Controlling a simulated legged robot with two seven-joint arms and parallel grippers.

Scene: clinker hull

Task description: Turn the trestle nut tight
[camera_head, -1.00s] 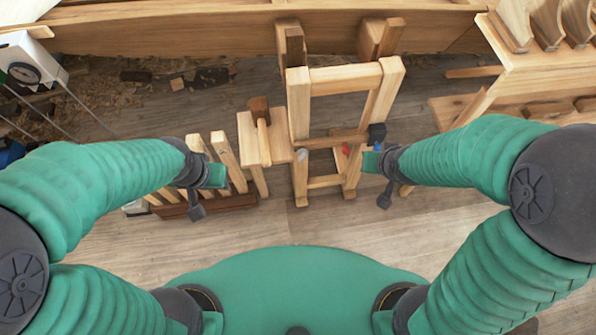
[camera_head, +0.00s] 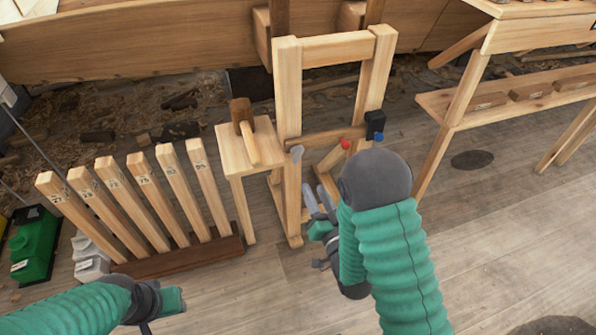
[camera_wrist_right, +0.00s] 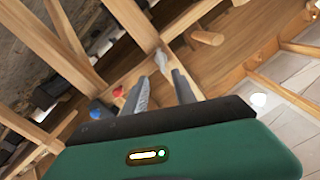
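The wooden trestle (camera_head: 288,90) stands upright in the head view, against the hull. Its low crossbar (camera_head: 325,138) carries a small grey piece, likely the nut (camera_head: 297,153), at the left upright, a red piece (camera_head: 345,144) and a blue piece (camera_head: 379,137) at the right. My right gripper (camera_head: 317,198) is open and empty, just below and in front of the grey piece. In the right wrist view its two fingers (camera_wrist_right: 160,80) are apart, with the grey piece (camera_wrist_right: 162,60) just beyond their tips. My left gripper (camera_head: 172,300) is low at the left; its fingers are unclear.
A small wooden stand (camera_head: 235,155) with a mallet (camera_head: 245,125) adjoins the trestle's left side. Several numbered wooden slats (camera_head: 135,205) stand in a rack further left. A workbench (camera_head: 470,105) is at the right. The floor between is clear.

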